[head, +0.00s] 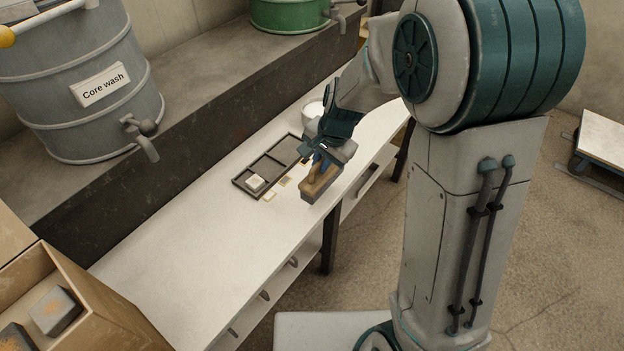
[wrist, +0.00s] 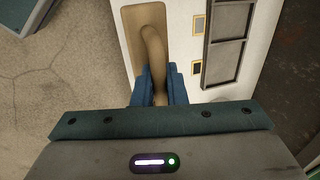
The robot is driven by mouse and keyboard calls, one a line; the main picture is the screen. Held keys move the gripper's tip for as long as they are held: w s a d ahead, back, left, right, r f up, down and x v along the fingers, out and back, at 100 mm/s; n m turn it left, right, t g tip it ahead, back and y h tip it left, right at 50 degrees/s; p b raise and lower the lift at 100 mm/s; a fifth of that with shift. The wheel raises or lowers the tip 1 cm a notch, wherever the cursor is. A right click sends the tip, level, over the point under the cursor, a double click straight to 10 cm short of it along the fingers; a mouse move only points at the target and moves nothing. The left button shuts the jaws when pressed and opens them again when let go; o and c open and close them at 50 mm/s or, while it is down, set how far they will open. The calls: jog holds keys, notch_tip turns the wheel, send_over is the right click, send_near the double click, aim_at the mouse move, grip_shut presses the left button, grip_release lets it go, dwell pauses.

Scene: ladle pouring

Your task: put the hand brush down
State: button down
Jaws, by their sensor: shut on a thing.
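The hand brush (head: 318,184) is a tan wooden block with a curved handle. In the head view it is at the front edge of the white bench (head: 200,255), beside the dark tray. My gripper (head: 322,162) is above it, shut on its handle. In the wrist view the brush (wrist: 133,30) extends away between the blue fingers (wrist: 161,88), which close on the handle from both sides. The underside of the brush is hidden, so I cannot tell whether it touches the bench.
A grey drum (head: 85,85) stands on the back ledge. The near left bench top is clear.

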jog(key=shift+s+a+f, duration=0.2)
jog(key=shift+a+f, duration=0.65)
jog(key=shift+a, duration=0.3)
jog(key=shift+f+b, duration=0.65)
jog(key=shift+f, duration=1.15)
jog(key=shift+f, duration=0.1)
jog(key=shift+f, duration=0.15)
jog(key=c, duration=1.5)
grip_release()
jog(key=shift+o, duration=0.2)
